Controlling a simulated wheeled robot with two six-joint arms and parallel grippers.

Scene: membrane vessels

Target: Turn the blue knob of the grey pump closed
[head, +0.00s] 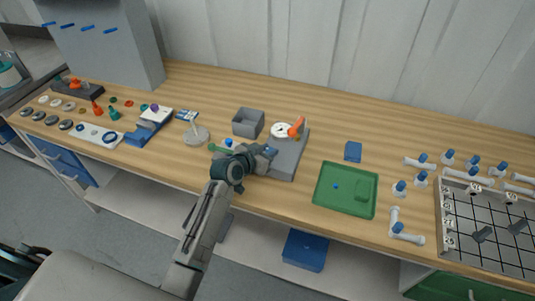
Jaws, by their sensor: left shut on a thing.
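The grey pump (286,165) stands on the wooden bench near the middle, with a round white gauge (281,130) and an orange lever (296,126) on it. My left gripper (268,152) is at the pump's left side, shut on the blue knob, which is mostly hidden by the fingers. Only a little blue shows at the fingertips, so I cannot tell how far the knob is turned. My right gripper is not in view.
A grey open box (248,122) stands behind my gripper. A small green and blue part (218,148) lies left of it. A green tray (346,207) and a blue block (353,151) are to the right. White fittings with blue caps and a grid board (490,235) fill the far right.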

